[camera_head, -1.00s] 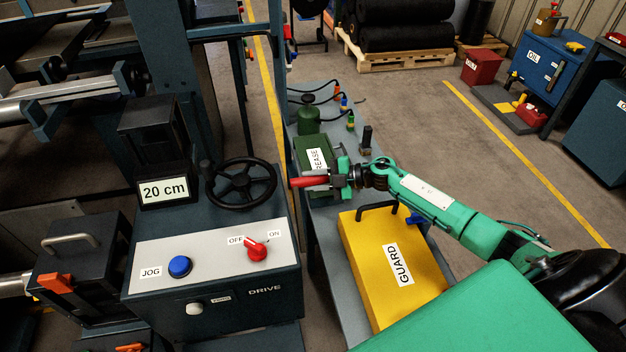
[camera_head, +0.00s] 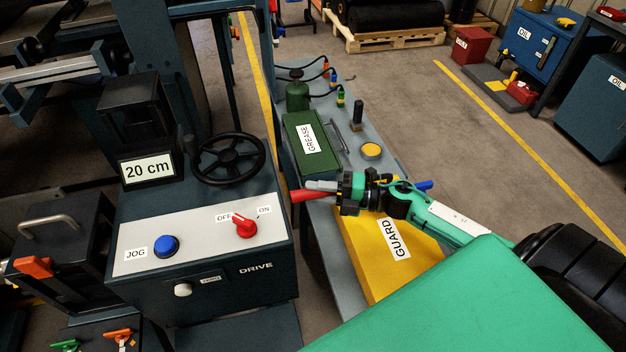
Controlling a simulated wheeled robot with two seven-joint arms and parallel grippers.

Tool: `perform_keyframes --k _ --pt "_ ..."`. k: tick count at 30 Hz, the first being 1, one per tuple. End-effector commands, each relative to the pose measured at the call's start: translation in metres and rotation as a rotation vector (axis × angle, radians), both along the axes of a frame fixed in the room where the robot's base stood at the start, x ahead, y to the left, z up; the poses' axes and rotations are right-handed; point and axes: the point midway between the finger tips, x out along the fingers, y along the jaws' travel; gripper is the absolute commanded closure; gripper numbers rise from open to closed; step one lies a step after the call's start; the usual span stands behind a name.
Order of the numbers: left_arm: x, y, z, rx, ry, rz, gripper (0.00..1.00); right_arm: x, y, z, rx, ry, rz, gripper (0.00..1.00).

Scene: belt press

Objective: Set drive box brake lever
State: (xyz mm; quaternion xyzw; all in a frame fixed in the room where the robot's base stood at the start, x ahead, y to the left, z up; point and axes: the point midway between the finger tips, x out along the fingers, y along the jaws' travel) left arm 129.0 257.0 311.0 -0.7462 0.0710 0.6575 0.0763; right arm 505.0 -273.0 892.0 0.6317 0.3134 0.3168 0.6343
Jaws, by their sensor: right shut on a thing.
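The drive box (camera_head: 150,305) is a dark box at the left with a light sloping top panel. A red tapered handle (camera_head: 302,195) stands out at its right edge, looking like the brake lever. My right gripper (camera_head: 325,190) is shut on this red handle from the right. The foot of the handle is hidden, so I cannot tell how it joins the box. My left gripper is not in view.
The panel carries a red OFF/ON switch (camera_head: 244,226) and a blue JOG button (camera_head: 165,246). A black handwheel (camera_head: 228,176) stands behind them. A yellow GUARD box (camera_head: 372,262) lies beneath my right arm. A green GREASE box (camera_head: 308,142) sits on the grey bench behind.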

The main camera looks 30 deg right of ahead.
Motion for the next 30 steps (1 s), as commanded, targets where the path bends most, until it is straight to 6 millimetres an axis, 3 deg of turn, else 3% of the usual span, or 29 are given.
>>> perform_keyframes --k 9,26,27,30 --pt "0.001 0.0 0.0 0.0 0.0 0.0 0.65 -0.026 0.007 -0.01 0.002 0.007 0.002 1.0" --pt "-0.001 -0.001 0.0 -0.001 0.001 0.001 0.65 -0.032 0.009 -0.014 0.002 0.007 0.001 1.0" --pt "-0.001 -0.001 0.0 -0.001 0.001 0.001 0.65 -0.032 0.008 -0.014 0.002 0.007 0.001 0.72" --pt "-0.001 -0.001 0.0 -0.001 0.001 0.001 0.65 -0.032 0.009 -0.014 0.002 0.007 0.001 0.52"
